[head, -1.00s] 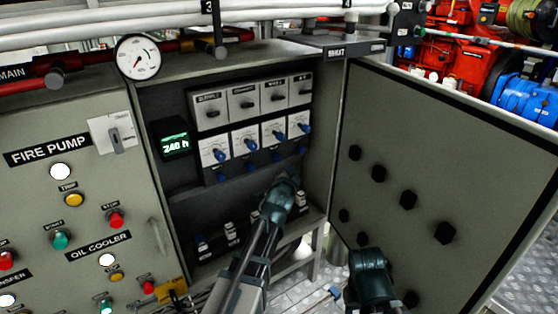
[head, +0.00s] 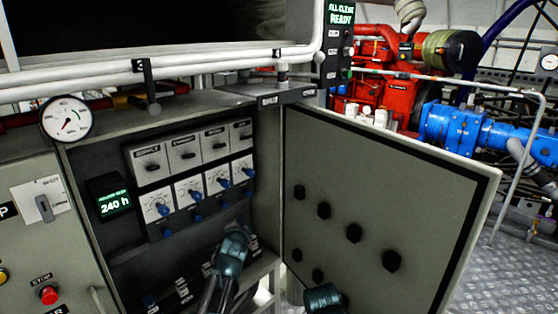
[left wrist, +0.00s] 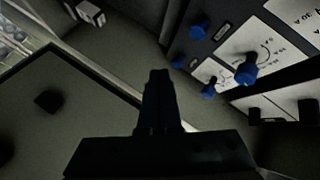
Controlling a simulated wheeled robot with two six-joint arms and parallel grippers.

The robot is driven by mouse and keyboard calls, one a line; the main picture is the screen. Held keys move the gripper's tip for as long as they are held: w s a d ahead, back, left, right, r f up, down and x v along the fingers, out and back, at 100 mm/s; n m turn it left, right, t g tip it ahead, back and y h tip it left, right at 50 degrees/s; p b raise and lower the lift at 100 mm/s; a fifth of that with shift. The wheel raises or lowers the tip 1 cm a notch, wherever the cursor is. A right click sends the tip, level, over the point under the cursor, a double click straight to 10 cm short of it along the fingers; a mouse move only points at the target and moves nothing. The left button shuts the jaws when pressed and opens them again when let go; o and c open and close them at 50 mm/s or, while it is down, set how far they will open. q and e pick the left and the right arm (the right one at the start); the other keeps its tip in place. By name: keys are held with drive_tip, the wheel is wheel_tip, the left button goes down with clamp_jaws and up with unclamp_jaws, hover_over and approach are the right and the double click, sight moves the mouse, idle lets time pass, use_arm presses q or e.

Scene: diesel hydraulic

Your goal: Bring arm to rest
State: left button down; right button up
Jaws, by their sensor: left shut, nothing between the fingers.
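My left arm reaches into the open cabinet (head: 85,160) in the head view. Its gripper (head: 240,230) is in front of the lower right of the cabinet's inside, below the rows of switches, and is mostly hidden by the wrist. In the left wrist view the fingers (left wrist: 158,100) are together with nothing between them. A teal part of my right arm (head: 325,298) shows at the bottom edge of the head view. The right gripper is not visible.
The open cabinet door (head: 385,200) stands to the right of the arm, with several black knobs. Blue-knobbed dials (head: 190,192) are close by on the left. A display (head: 112,203) reads 240 h. Metal floor (head: 500,270) lies beyond the door.

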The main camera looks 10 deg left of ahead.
use_arm(q)
drive_tip(key=s+d+r+n+g+p, duration=0.2)
drive_tip(key=s+d+g+p, duration=0.3)
drive_tip(key=s, duration=0.6)
drive_tip(key=s+d+r+n+g+p, duration=0.2)
drive_tip(key=s+d+g+p, duration=0.2)
drive_tip(key=s+p, duration=0.4)
drive_tip(key=s+d+r+n+g+p, duration=0.1)
drive_tip(key=s+d+g+p, duration=0.4)
drive_tip(key=s, duration=0.9)
drive_tip(key=shift+s+d+r+n+g+h+p, duration=0.3)
drive_tip(key=shift+d+r+p, duration=0.35)
drive_tip(key=shift+p, duration=0.6)
drive_tip(key=shift+w, duration=0.15)
